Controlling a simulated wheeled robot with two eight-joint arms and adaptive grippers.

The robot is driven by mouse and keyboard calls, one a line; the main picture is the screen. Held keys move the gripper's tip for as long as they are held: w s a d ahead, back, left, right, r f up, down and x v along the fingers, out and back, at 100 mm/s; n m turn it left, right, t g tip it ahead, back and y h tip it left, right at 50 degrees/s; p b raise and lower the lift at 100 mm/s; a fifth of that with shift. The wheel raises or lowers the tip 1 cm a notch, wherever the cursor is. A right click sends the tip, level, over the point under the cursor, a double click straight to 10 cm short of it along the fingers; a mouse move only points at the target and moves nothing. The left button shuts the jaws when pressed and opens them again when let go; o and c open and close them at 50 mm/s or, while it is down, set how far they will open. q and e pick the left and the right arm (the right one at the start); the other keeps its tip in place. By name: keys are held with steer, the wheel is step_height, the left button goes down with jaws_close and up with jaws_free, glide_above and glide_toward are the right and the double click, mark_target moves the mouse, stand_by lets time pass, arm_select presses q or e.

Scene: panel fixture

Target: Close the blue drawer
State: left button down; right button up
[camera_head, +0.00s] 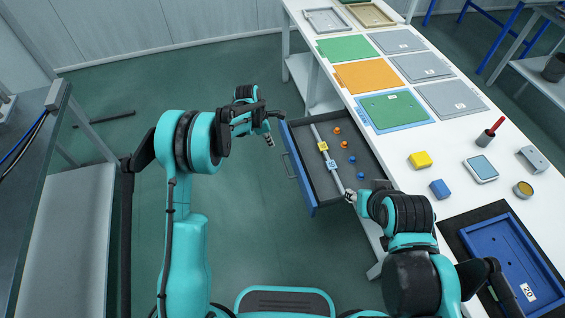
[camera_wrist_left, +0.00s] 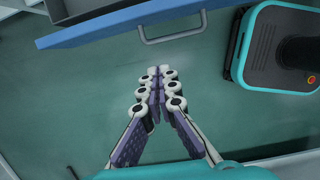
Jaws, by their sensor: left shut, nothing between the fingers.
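The blue drawer (camera_head: 297,172) is pulled well out of the white table, its blue front facing left with a grey handle (camera_head: 290,166). My left gripper (camera_head: 270,141) is shut and empty, near the far end of the drawer front and apart from the handle. In the left wrist view, the closed fingertips (camera_wrist_left: 158,72) point toward the blue drawer front (camera_wrist_left: 115,25), with its handle (camera_wrist_left: 172,32) ahead and slightly right. My right gripper (camera_head: 349,195) is at the near edge of the drawer; its fingers are too small to read, and contact is unclear.
Inside the drawer are a grey divider (camera_head: 322,148), orange pieces (camera_head: 344,145) and blue pieces (camera_head: 360,175). The white table (camera_head: 440,150) holds coloured panels, a yellow block (camera_head: 420,160), a blue block (camera_head: 439,188) and a blue tray (camera_head: 487,236).

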mark_target(286, 154)
arm_select(q)
steer(key=d+f+b, duration=0.1)
steer(key=f, duration=0.2)
steer(key=w+d+f+b, duration=0.1)
steer(key=d+f, duration=0.1)
steer(key=f, duration=0.2)
steer(key=d+f+b, duration=0.2)
steer(key=f, duration=0.1)
steer(key=shift+w+d+f, duration=0.1)
steer(key=shift+w+f, duration=0.05)
steer(key=shift+w, duration=0.2)
steer(key=shift+w+d, duration=0.15)
steer(key=shift+d, duration=0.35)
